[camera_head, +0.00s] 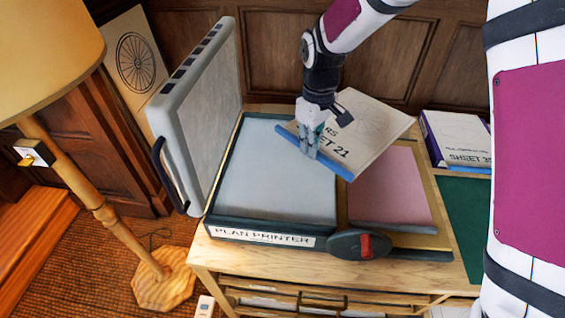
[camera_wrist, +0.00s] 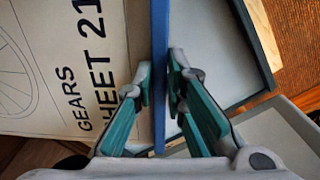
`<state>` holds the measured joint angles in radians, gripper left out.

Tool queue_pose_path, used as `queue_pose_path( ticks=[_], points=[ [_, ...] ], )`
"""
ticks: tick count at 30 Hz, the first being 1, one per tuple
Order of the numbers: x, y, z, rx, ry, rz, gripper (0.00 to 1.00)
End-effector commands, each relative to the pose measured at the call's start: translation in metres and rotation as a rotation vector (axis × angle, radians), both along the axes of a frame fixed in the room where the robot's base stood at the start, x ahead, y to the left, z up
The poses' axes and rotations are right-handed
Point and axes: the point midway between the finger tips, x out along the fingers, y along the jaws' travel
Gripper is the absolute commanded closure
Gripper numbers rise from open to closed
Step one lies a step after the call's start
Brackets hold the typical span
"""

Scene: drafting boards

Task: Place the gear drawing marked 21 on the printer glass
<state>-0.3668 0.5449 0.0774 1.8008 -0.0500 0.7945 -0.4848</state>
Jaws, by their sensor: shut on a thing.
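The gear drawing marked 21 (camera_head: 365,135) is a cream board with a blue edge strip, lettered "SHEET 21". My gripper (camera_head: 311,150) is shut on its blue edge and holds it tilted over the right part of the plan printer. In the wrist view the blue strip (camera_wrist: 159,70) runs between my gripper's fingers (camera_wrist: 160,95), with "GEARS SHEET 21" on the board (camera_wrist: 60,70) to the left. The printer glass (camera_head: 265,180) is a pale, bare panel in a dark frame; the board covers its upper right corner. I cannot tell whether they touch.
The printer's thick grey lid (camera_head: 205,110) stands open at the left of the glass. A pink panel (camera_head: 390,190) and a red-switched control (camera_head: 358,245) are at the right. Another board marked "SHEET" (camera_head: 460,140) lies farther right. A lamp (camera_head: 100,210) stands at the left.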

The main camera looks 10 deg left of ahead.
Motion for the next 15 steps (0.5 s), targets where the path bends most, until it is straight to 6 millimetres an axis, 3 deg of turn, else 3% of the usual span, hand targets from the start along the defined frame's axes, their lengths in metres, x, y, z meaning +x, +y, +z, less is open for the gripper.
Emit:
queue_pose_path(
  ticks=[1, 6, 15],
  points=[
    [-0.006, 0.020, -0.013, 0.000, -0.003, 0.107, 1.00],
    [-0.044, 0.060, -0.029, -0.002, -0.007, 0.411, 1.00],
    [-0.082, 0.083, -0.043, -0.008, -0.008, 0.667, 1.00]
  ],
)
